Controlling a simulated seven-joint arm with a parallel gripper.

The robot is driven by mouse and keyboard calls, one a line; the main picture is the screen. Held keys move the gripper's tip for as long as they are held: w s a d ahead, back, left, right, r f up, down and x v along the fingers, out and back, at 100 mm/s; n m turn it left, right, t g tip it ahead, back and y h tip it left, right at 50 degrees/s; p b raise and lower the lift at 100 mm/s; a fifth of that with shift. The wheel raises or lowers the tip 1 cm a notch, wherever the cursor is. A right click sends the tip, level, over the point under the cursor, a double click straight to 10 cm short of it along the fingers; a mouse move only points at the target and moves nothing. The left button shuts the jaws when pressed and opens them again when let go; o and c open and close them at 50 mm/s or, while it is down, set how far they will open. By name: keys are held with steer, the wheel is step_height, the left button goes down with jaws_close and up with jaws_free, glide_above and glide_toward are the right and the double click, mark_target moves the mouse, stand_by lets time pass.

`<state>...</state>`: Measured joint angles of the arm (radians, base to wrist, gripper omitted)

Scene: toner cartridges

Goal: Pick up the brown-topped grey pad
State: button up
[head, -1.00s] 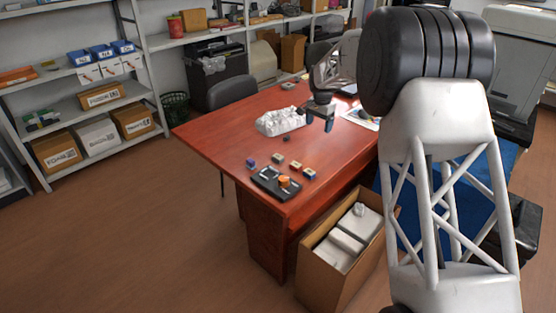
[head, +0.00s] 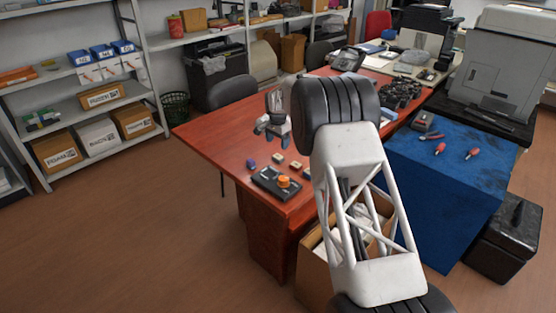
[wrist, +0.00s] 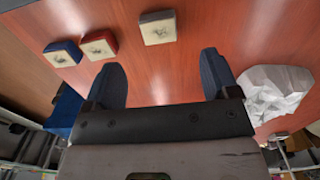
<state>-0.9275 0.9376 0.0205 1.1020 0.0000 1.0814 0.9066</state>
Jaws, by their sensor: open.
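A grey-sided pad (wrist: 158,27) with a pale tan-brown top and a dark smudge lies flat on the red-brown table (wrist: 225,25), at the top middle of the wrist view. It seems to be the small pad (head: 279,159) below my gripper in the head view. My gripper (wrist: 160,62) is open and empty. Its fingers point toward the pad, which lies beyond the fingertips and roughly between their lines, apart from them. In the head view my gripper (head: 271,132) hangs above the table.
A red-sided pad (wrist: 98,45) and a blue-sided pad (wrist: 63,53) lie left of the grey one. A crumpled white bag (wrist: 275,92) lies right. The head view shows a black tray (head: 268,184) with an orange piece (head: 284,181) and a purple block (head: 251,162).

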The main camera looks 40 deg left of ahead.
mark_target(278, 156)
steer(key=shift+f, duration=0.1)
steer(key=shift+f, duration=1.2)
steer(key=shift+f, duration=0.1)
steer(key=shift+w+d+f, duration=0.1)
steer(key=shift+w+f, duration=0.05)
steer(key=shift+f, duration=2.35)
steer(key=shift+c, duration=0.3)
steer(key=c, duration=1)
